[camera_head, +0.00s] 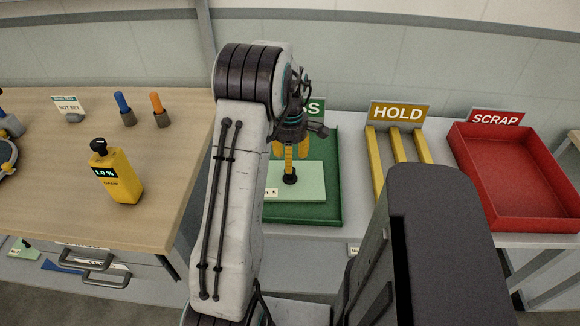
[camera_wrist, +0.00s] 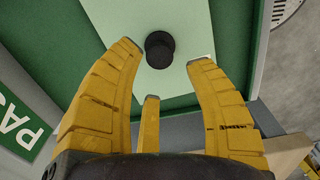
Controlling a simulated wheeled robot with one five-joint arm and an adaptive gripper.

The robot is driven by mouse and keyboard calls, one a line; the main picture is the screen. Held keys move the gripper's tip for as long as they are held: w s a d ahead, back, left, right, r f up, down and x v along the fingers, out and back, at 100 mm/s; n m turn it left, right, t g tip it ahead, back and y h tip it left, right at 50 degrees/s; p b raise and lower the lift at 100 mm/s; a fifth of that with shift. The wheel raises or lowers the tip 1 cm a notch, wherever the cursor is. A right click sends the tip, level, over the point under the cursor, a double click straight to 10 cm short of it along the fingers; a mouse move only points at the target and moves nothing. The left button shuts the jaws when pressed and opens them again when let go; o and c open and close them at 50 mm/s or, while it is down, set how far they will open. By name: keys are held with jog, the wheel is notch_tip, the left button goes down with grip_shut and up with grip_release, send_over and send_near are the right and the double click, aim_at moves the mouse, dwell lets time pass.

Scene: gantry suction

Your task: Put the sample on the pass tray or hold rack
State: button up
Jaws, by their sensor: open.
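The sample is a pale green plate (camera_head: 311,181) with a black knob, and it lies in the green pass tray (camera_head: 332,217). A small white label with a 5 shows at its front left. In the wrist view the plate (camera_wrist: 185,88) lies beneath my fingers, and its black knob (camera_wrist: 160,48) stands between the fingertips with gaps around it. My gripper (camera_head: 290,165) is open, with its yellow fingers pointing down over the plate. It holds nothing. My arm hides the tray's left part and part of the PASS sign (camera_head: 316,108).
The hold rack (camera_head: 401,149) with yellow rails stands right of the tray, and a red scrap bin (camera_head: 475,165) is farther right. A wooden bench (camera_head: 60,190) at left bears a yellow meter (camera_head: 118,176), a blue marker (camera_head: 124,107) and an orange marker (camera_head: 158,107).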

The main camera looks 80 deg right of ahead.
notch_tip(320, 180, up, 7)
dwell(0.4)
jog(key=shift+f, duration=0.1)
jog(key=w+a+r+t+h, duration=0.1)
jog(key=w+a+r, duration=0.3)
jog(key=w+a, duration=0.65)
jog(key=w+a+r, duration=0.4)
jog(key=w+a, duration=0.4)
jog(key=w, duration=0.5)
jog(key=w+a+r+t, duration=0.1)
jog(key=w+a, duration=0.2)
jog(key=a, duration=1)
jog(key=s+a+f, duration=0.1)
jog(key=s+a, duration=0.2)
jog(key=a, duration=0.4)
jog(key=s+a+f+t+y, duration=0.1)
jog(key=s+a, duration=0.2)
jog(key=a, duration=0.4)
jog(key=shift+m, duration=0.4)
